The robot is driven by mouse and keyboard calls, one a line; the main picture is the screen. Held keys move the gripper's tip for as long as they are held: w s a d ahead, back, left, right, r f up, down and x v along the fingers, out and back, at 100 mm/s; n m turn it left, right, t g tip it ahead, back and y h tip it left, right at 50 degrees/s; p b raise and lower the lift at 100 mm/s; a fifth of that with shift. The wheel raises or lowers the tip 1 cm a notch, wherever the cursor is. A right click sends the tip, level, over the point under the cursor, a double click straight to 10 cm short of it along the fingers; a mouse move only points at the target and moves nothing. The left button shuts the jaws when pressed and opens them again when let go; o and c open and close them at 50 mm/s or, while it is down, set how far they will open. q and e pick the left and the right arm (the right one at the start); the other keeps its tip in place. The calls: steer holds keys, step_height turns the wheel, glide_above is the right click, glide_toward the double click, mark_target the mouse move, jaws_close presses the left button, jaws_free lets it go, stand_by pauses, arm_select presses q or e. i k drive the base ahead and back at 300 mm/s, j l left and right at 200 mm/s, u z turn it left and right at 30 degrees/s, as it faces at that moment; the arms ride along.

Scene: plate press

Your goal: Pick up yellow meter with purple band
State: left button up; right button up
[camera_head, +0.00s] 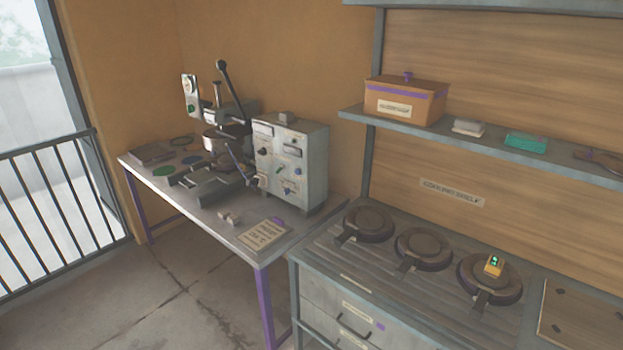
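A small yellow meter (494,266) with a green-lit dark face stands on the rightmost of three round dark plates (489,280) on the grey bench at the right. It is too small to make out a purple band on it. Neither of my grippers shows in this view.
Two more round plates (366,224) (424,249) sit to the left on the same bench (340,262). A board (580,318) lies at its right end. Above is a shelf with a box (405,101). A press (222,135) and control box (291,165) stand on the left table.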

mark_target(493, 267)
steer(key=z, duration=1.3)
